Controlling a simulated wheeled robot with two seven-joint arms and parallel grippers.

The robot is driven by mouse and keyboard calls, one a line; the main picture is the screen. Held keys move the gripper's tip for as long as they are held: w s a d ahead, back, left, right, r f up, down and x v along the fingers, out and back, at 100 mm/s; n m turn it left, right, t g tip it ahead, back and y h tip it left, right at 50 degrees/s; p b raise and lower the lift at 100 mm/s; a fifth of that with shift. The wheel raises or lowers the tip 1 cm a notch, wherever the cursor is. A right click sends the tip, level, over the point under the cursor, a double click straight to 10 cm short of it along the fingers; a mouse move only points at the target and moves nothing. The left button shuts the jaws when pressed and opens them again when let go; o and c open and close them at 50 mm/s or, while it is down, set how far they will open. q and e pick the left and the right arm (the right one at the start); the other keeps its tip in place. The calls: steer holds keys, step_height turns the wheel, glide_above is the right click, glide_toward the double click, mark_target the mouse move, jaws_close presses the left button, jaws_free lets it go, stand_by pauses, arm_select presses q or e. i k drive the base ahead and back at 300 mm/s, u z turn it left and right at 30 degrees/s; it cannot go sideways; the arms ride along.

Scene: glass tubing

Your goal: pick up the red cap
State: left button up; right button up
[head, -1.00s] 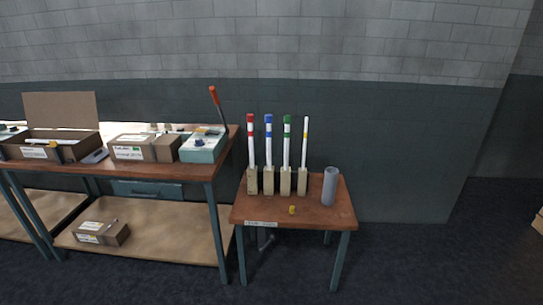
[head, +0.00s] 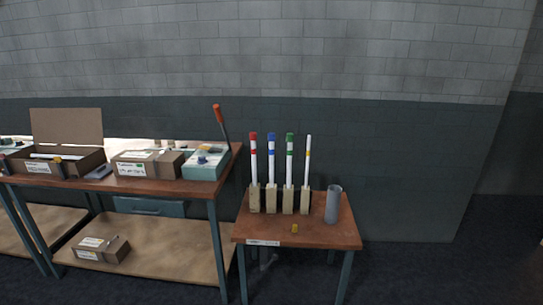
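A red cap (head: 253,137) tops the leftmost of several upright white tubes (head: 254,169), which also has a red band. The tube stands in a wooden block (head: 255,199) on the small table (head: 320,236). Beside it stand a blue-capped tube (head: 271,165), a green-capped tube (head: 289,166) and a thinner white tube (head: 307,165) with a yellow band and no coloured cap that I can make out. A small yellow cap-like piece (head: 294,228) lies near the table's front. Neither of my grippers is in view.
A grey open cylinder (head: 333,204) stands at the small table's right. A workbench (head: 150,186) to the left holds boxes and a teal device (head: 205,166) with a red-handled lever (head: 219,118). Dark floor is clear at right.

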mark_target(253, 135)
steer(key=z, duration=0.85)
steer(key=i, duration=0.85)
steer(key=z, duration=0.55)
steer(key=i, duration=0.85)
steer(key=u, duration=0.95)
steer(key=i, duration=0.4)
steer(key=u, duration=0.4)
